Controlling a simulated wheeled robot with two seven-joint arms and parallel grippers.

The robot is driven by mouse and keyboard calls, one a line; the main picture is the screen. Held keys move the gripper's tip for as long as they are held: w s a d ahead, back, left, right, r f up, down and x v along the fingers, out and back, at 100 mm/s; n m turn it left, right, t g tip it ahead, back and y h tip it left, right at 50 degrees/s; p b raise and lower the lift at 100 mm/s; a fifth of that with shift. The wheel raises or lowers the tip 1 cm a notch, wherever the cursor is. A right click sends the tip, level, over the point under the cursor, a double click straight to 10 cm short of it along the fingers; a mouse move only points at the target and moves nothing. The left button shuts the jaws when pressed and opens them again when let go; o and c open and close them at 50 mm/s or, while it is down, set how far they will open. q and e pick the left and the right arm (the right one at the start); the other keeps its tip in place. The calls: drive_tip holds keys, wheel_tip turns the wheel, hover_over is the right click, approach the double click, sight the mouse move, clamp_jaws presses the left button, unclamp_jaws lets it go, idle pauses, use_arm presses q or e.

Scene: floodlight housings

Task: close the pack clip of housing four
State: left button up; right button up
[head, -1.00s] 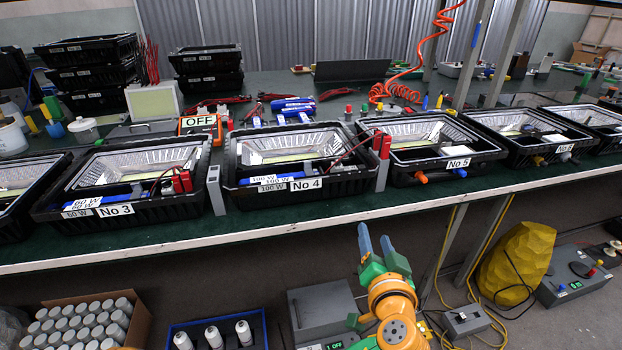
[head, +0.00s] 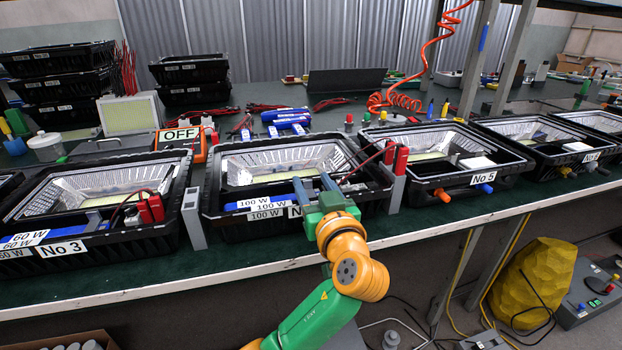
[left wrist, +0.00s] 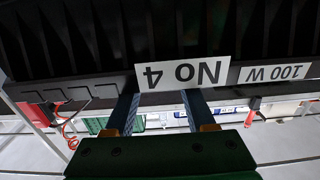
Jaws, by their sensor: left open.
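Housing four (head: 215,205) is a black open tray with a silver reflector inside, on the green bench in the head view. A blue pack (head: 231,206) with white 100 W labels lies along its front inside. I cannot make out the pack clip. My left gripper (head: 314,184) is open and empty at the front wall, its blue fingers pointing at the housing and covering most of the No 4 label. In the left wrist view, the gripper (left wrist: 158,98) faces the black wall and the upside-down No 4 label (left wrist: 182,72). My right gripper is not in view.
Housing three (head: 90,240) stands to the left and housing five (head: 440,182) to the right. Grey upright blocks (head: 194,219) stand between housings. A meter reading OFF (head: 181,135) stands behind.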

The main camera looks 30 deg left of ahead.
use_arm(q)
drive_tip(key=shift+x, duration=0.8)
clamp_jaws()
idle(0.8)
unclamp_jaws()
drive_tip(key=shift+d, duration=0.1)
